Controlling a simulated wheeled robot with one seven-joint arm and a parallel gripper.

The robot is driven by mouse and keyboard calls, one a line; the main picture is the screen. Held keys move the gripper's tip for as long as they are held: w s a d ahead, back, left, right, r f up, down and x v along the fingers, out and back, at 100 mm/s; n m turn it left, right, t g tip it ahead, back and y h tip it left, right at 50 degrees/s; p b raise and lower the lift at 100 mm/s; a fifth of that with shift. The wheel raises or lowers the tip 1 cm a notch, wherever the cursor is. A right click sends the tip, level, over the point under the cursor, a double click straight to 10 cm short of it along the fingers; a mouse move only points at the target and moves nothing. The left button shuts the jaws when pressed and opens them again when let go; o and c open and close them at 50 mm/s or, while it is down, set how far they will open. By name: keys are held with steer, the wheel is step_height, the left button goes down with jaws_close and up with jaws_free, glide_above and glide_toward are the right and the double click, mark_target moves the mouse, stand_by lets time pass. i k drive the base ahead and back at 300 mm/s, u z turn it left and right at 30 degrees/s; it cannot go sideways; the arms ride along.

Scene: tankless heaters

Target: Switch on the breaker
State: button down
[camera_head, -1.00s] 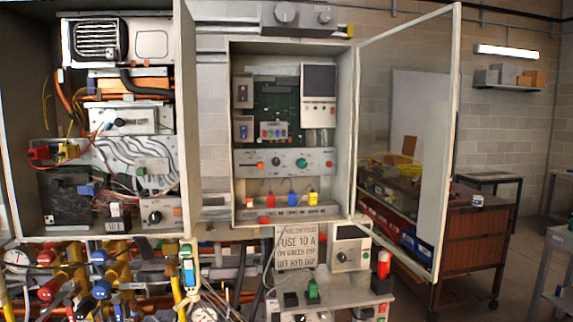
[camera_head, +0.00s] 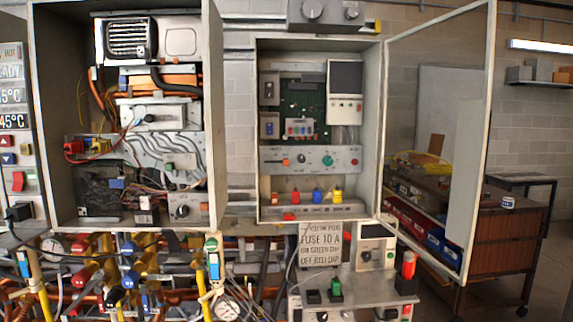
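My gripper is not in view. I cannot tell for sure which part is the breaker. The right open cabinet (camera_head: 249,150) has a glass door (camera_head: 440,130) swung out to the right. Inside it are a grey switch box (camera_head: 269,88) and, below that, a box with a blue switch (camera_head: 269,126). A row of red, blue and yellow parts (camera_head: 318,196) sits near its bottom. The left open cabinet (camera_head: 215,150) holds wiring, a red connector (camera_head: 74,147) and a control with a round knob (camera_head: 184,207). The positions of the small switches are too small to read.
A sign reading "FUSE 10 A" (camera_head: 324,246) hangs below the right cabinet. A bench unit (camera_head: 350,285) with a red cylinder (camera_head: 408,265) stands beneath. Pipes and valves (camera_head: 110,270) fill the lower left. A brown cart (camera_head: 490,240) stands at right, with open floor beyond.

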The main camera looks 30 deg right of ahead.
mark_target(270, 86)
steer(key=k, duration=0.65)
steer(key=i, duration=1.25)
steer(key=u, duration=0.7)
